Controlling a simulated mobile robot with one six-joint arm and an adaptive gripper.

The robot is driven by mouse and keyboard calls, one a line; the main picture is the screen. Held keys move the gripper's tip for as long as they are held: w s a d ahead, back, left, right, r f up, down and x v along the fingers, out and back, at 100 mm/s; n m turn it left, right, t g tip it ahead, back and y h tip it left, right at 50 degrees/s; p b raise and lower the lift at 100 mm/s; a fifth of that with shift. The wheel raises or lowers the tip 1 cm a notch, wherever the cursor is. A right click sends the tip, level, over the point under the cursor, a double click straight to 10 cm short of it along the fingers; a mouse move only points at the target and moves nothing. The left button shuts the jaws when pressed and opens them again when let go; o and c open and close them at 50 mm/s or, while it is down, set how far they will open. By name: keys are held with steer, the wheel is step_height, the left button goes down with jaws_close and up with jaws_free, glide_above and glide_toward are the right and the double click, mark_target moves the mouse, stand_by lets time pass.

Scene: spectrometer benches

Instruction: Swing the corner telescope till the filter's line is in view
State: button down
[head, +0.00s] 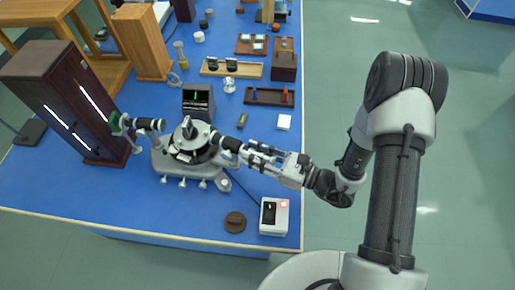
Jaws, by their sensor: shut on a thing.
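A grey spectrometer (165,160) on several small feet stands at the front of the blue bench. Its round table (190,136) carries a small pale piece. A dark tube (150,124) with a green ring at its outer end (118,123) points left toward a dark wooden cabinet. The dark telescope tube (229,144) points right from the round table. My gripper (246,151) is shut on the telescope's outer end; the fingers partly hide it. A small dark screen (197,97) behind the spectrometer shows a thin bright green upright line.
The tall dark cabinet (48,72) with bright slits stands close at the left. A white box (274,216) with a red light and a brown round cap (235,222) lie at the front right. Racks and small items fill the back. The bench's front left is clear.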

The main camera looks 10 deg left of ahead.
steer(key=c, duration=1.4)
jaws_free()
steer(key=shift+d, duration=0.1)
steer(key=v, duration=1.2)
steer(key=shift+r, duration=0.1)
